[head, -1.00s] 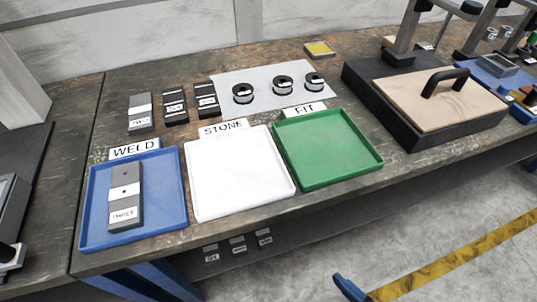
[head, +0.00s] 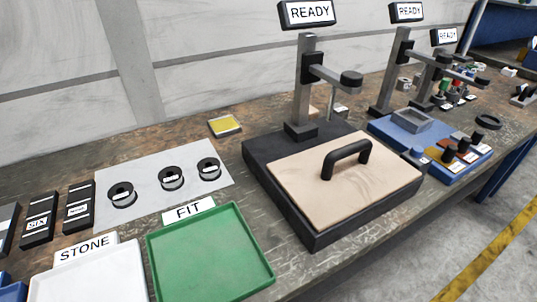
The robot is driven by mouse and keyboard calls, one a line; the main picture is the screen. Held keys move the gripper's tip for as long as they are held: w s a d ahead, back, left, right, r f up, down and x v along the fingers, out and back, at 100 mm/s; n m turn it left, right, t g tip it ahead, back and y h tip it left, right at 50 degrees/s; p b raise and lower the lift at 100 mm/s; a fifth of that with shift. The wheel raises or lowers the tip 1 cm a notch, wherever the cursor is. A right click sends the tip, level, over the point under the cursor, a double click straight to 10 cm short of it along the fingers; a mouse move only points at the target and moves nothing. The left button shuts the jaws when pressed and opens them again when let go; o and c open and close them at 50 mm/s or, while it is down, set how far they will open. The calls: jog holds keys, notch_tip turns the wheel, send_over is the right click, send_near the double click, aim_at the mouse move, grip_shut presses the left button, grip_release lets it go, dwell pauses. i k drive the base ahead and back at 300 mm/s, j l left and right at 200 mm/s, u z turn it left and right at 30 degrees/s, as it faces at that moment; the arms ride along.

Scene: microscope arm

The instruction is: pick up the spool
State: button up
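Three black spools with white labels stand in a row on a light grey mat (head: 145,168). The left spool (head: 122,193), the middle spool (head: 171,177) and the right spool (head: 208,168) are apart from each other. Their labels are too small to read. My gripper is not in view, so its state does not show.
In front are a green FIT tray (head: 210,255) and a white STONE tray (head: 90,275), both empty where seen. Dark labelled blocks (head: 78,208) stand left of the mat. A handled board on a black base (head: 345,180) and upright stands with READY signs (head: 309,12) fill the right.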

aim_at(171, 178)
jog(key=i+j+z, duration=0.25)
jog(key=j, duration=0.25)
jog(key=j+z, duration=0.25)
jog(key=j, duration=0.2)
jog(key=i+j+z, duration=0.1)
jog(key=j+z, duration=0.2)
jog(key=j, duration=0.25)
jog(key=j+u, duration=0.15)
jog(key=j+z, duration=0.15)
